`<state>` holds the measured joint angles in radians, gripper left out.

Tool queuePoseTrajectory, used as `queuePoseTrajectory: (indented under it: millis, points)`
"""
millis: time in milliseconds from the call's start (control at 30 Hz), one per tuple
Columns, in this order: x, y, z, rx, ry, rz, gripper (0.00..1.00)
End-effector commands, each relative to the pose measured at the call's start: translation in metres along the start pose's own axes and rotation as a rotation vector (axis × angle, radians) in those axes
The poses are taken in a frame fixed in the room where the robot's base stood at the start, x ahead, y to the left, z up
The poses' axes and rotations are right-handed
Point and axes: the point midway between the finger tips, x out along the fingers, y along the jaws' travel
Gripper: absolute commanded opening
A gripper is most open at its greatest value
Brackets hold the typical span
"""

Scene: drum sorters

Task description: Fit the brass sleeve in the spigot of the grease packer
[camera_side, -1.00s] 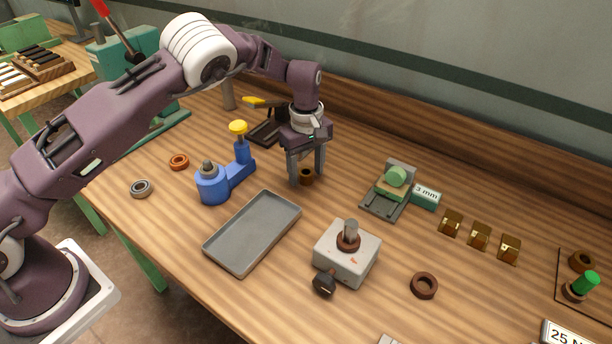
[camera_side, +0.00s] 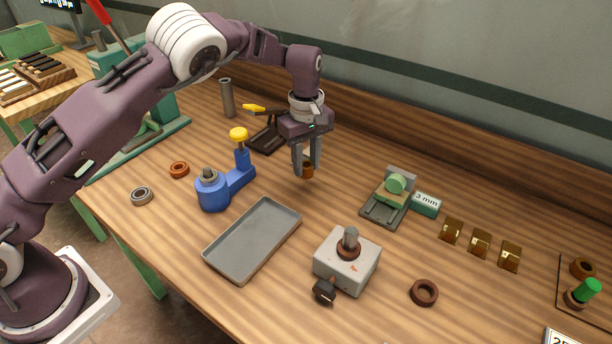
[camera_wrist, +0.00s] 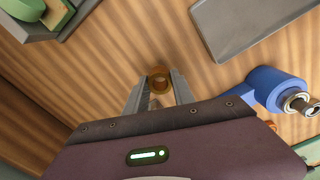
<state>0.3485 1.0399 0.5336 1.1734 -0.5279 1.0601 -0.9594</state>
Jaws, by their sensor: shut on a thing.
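My gripper (camera_side: 306,172) is shut on a small brass-brown sleeve (camera_side: 308,169), held upright a little above the table behind the grey tray. In the wrist view the sleeve (camera_wrist: 158,79) sits between the two fingertips, its round bore showing. A blue device (camera_side: 213,190) with a yellow knob, which looks like the grease packer, stands left of my gripper. A grey post (camera_side: 208,174) rises from its round cup and may be the spigot. The device also shows at the right of the wrist view (camera_wrist: 264,86). My gripper is apart from it.
The grey tray (camera_side: 213,247) lies in front. A grey block (camera_side: 335,266) with a post and brown ring stands nearer. A green-topped fixture (camera_side: 377,211) is to the right, a black stand (camera_side: 266,140) behind left. Loose rings (camera_side: 179,169) lie left of the blue device.

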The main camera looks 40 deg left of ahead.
Motion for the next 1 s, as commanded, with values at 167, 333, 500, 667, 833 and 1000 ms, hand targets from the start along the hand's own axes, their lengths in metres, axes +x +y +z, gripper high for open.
queuePoseTrajectory:
  millis: [167,333,500,667,833,1000]
  points:
    - [-0.041,0.001,-0.001,0.000,0.002,0.003,0.00]
    - [-0.068,-0.016,-0.016,-0.057,0.013,0.002,0.00]
    - [-0.100,-0.071,-0.053,-0.220,0.035,0.003,0.00]
    - [-0.123,-0.142,-0.075,-0.392,0.029,0.005,0.00]
    - [-0.131,-0.194,-0.079,-0.502,0.007,0.002,0.00]
    - [-0.131,-0.206,-0.078,-0.527,0.001,0.000,0.00]
